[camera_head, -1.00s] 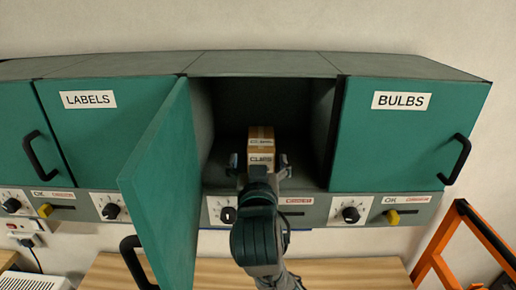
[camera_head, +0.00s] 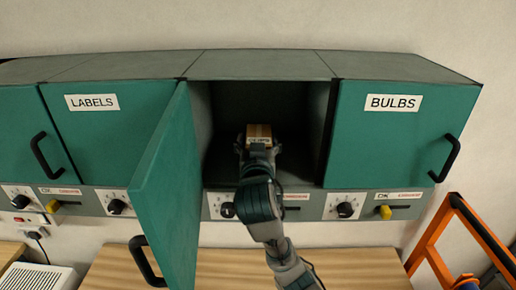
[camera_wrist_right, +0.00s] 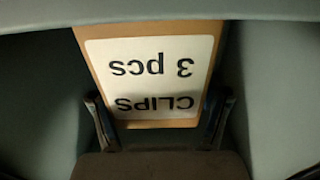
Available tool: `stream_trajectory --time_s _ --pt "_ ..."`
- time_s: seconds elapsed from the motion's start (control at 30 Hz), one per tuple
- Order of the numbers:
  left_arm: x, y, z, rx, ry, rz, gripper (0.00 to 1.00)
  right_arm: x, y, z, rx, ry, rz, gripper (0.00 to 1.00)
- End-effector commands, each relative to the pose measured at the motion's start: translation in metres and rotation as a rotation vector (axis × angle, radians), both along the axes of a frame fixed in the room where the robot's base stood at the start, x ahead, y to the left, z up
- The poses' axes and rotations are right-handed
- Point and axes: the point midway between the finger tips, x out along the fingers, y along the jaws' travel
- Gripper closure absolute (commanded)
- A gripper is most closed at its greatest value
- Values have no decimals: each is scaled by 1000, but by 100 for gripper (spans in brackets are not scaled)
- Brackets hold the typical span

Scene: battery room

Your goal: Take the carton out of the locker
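The carton (camera_head: 259,130) is a small brown box with a white label, inside the open locker (camera_head: 225,172). In the right wrist view the carton (camera_wrist_right: 150,75) fills the middle, and its label reads "CLIPS 3 pcs" upside down. My right gripper (camera_head: 258,150) reaches into the locker from the front and covers the carton's lower front. In the right wrist view the right gripper (camera_wrist_right: 162,125) has one finger against each side of the carton. Whether the carton touches the locker floor is hidden. My left gripper is not in view.
The locker's green door (camera_head: 170,195) stands open to the left of my right arm. Closed lockers marked LABELS (camera_head: 92,102) and BULBS (camera_head: 394,103) flank it. A wooden bench (camera_head: 340,272) lies below. An orange frame (camera_head: 432,238) stands at right.

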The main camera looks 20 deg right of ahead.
Motion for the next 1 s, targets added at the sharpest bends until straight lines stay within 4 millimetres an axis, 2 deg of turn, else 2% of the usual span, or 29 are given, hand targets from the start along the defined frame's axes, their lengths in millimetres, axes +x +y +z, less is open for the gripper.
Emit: stream_trajectory --time_s 0.03,0.2,0.53,0.67,0.83,1.0 --pt "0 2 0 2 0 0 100 0 -1 0 0 0 0 47" --pt "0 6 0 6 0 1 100 0 -1 0 1 -1 0 86" --pt "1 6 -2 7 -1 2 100 0 -2 4 2 -2 -1 86" --pt "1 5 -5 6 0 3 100 0 0 13 2 -4 0 86" --pt "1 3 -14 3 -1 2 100 -1 0 36 2 -6 1 86" --pt "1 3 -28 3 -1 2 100 -38 11 38 2 -8 4 86"
